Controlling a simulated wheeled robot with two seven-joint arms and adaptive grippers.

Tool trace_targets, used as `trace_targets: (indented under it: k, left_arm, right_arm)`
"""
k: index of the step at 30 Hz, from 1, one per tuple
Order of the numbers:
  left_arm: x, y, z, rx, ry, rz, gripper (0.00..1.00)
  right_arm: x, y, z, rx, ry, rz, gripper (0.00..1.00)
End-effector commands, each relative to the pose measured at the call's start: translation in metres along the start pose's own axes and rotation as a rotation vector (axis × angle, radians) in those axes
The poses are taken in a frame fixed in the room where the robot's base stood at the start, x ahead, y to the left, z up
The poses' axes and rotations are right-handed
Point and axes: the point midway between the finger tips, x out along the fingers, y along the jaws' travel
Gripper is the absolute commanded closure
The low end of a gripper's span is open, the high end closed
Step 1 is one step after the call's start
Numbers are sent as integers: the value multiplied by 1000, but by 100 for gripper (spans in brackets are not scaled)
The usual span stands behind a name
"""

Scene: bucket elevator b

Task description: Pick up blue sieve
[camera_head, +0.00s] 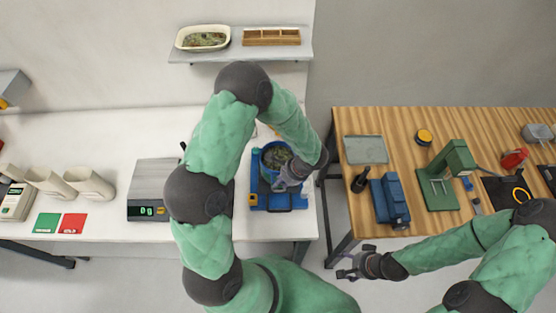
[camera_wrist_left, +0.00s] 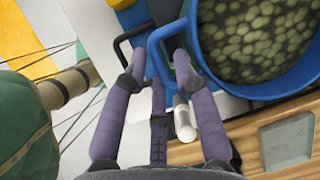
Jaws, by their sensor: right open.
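The blue sieve (camera_head: 266,170) is a round blue container with green-brown grains in it, within a blue frame (camera_head: 256,198) on the white table. In the left wrist view its blue wall (camera_wrist_left: 196,60) and grains fill the upper right. My left gripper (camera_head: 288,184) is at the sieve's near right side. My right gripper (camera_head: 350,268) is open and empty, low in front of the wooden table.
A scale (camera_head: 150,187) reading 0 stands left of the sieve. A shelf (camera_head: 240,45) with a white bowl (camera_head: 203,38) and a wooden tray (camera_head: 272,37) is behind. The wooden table (camera_head: 440,125) at right holds a green press (camera_head: 445,172) and a blue vise-like block (camera_head: 390,200).

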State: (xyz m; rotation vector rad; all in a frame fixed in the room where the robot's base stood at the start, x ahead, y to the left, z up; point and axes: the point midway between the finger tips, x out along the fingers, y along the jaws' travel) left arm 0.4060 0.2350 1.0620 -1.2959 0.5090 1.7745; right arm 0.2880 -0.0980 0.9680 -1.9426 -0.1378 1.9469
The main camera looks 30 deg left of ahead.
Motion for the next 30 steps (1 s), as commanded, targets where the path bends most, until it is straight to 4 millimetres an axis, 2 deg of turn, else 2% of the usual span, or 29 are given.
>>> trace_targets:
  k: [8, 9, 12, 24, 30]
  left_arm:
    - [5, 0, 0, 0, 0, 0, 71]
    - [5, 0, 0, 0, 0, 0, 74]
    - [5, 0, 0, 1, 0, 0, 100]
    - [4, 0, 0, 0, 1, -1, 100]
    - [-8, -3, 5, -1, 1, -3, 100]
  right_arm:
    - [0, 0, 0, 0, 0, 0, 31]
    - [0, 0, 0, 0, 0, 0, 31]
    - [0, 0, 0, 0, 0, 0, 31]
    - [0, 0, 0, 0, 0, 0, 31]
    - [0, 0, 0, 0, 0, 0, 31]
